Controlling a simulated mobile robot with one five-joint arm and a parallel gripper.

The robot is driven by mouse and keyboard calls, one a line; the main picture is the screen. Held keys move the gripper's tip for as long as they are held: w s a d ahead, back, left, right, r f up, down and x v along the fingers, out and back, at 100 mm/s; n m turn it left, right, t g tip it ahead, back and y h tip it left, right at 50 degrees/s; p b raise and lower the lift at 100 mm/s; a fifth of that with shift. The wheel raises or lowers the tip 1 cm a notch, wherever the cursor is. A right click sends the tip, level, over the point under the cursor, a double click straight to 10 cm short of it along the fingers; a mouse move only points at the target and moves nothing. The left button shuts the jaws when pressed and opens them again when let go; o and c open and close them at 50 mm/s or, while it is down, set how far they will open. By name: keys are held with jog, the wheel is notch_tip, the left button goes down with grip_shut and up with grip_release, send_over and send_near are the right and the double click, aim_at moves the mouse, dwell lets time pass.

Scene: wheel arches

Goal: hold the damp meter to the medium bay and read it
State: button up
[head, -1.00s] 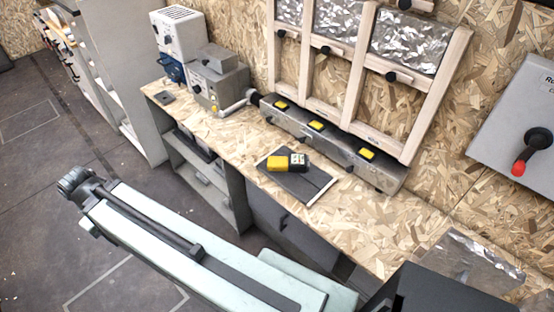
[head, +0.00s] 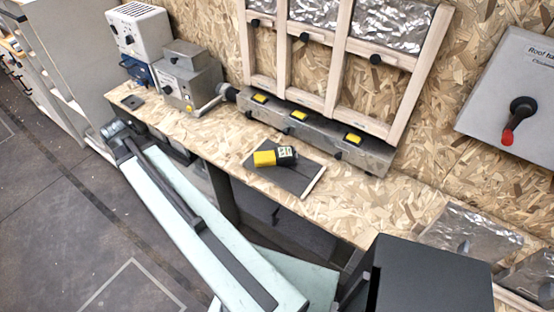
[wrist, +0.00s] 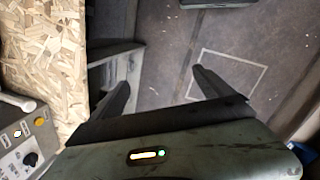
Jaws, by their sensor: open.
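The damp meter (head: 275,156), yellow and black with a small display end, lies on a dark mat (head: 300,178) on the chipboard bench. A wooden frame of bays (head: 336,60) stands against the wall behind it, with silvery foil panels and black knobs in the upper openings. I cannot tell which bay is the medium one. My gripper (wrist: 165,85) is open and empty in the wrist view, its two dark fingers apart above the floor beside the bench edge. In the head view my arm's far end is left of the meter, in front of the bench.
A metal rail (head: 315,132) with yellow blocks runs along the frame's foot. Grey machines (head: 187,78) stand at the bench's left end. A grey wall box (head: 520,95) with a red-tipped lever hangs at right. Foil pieces (head: 465,232) lie at the bench's right. The floor (head: 60,220) is open.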

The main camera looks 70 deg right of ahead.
jog(key=s+d+n+g, duration=0.1)
jog(key=s+d, duration=0.5)
jog(key=d, duration=0.2)
jog(key=s+d, duration=0.5)
jog(key=d, duration=0.4)
jog(key=n+g+b, duration=0.2)
send_over(277, 152)
jog(key=w+a, duration=0.1)
jog(key=w, duration=0.1)
jog(key=shift+w+a+f, duration=0.1)
jog(key=shift+w+f, duration=0.05)
jog(key=shift+f, duration=0.1)
jog(key=shift+b+x, duration=0.85)
jog(key=shift+x, duration=0.2)
jog(key=b+x, duration=0.5)
jog(key=x, duration=0.1)
jog(key=shift+w, duration=0.1)
jog(key=shift+r, duration=0.2)
jog(key=c, duration=1.8)
jog(key=shift+o, duration=0.2)
notch_tip(277, 152, up, 10)
jog(key=p, duration=1)
jog(key=shift+r, duration=0.15)
